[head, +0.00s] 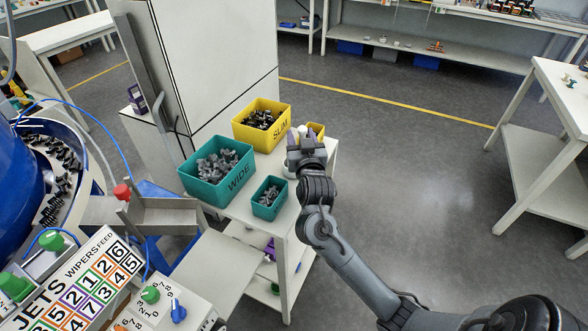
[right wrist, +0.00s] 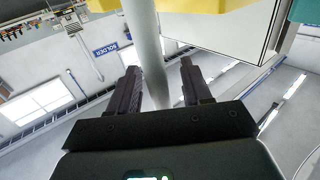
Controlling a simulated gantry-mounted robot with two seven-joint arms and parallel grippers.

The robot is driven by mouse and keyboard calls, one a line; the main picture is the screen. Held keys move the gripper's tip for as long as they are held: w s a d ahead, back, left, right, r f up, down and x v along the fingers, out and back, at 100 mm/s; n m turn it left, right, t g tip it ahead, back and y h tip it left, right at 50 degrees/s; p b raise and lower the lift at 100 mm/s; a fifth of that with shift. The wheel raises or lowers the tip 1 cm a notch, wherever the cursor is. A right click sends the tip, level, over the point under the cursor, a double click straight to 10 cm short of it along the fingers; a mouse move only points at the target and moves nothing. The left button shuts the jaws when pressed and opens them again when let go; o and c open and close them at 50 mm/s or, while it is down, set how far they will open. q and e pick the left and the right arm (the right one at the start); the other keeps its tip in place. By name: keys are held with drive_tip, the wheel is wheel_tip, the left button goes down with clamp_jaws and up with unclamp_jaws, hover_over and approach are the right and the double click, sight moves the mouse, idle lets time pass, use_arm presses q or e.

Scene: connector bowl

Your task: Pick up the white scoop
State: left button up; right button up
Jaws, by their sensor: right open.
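My right gripper (head: 305,140) is over the back right part of the small white stand (head: 292,207), at the small yellow bin (head: 318,129). In the right wrist view its two dark fingers (right wrist: 160,72) are apart. A pale, smooth rod (right wrist: 145,35) runs down from the yellow bin side and passes between the fingers; it looks like the handle of the white scoop. The scoop's bowl is not visible, and I cannot tell whether the fingers touch the rod. In the head view the gripper hides most of this spot. My left gripper is not in view.
A yellow SLIM bin (head: 247,131), a teal WIDE bin (head: 190,183) and a small teal bin (head: 269,211), all holding connectors, stand close to the left. A tall white cabinet (head: 215,50) rises behind them. Open floor lies to the right.

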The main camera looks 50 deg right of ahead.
clamp_jaws()
idle(0.3)
drive_tip(key=shift+r, duration=0.15)
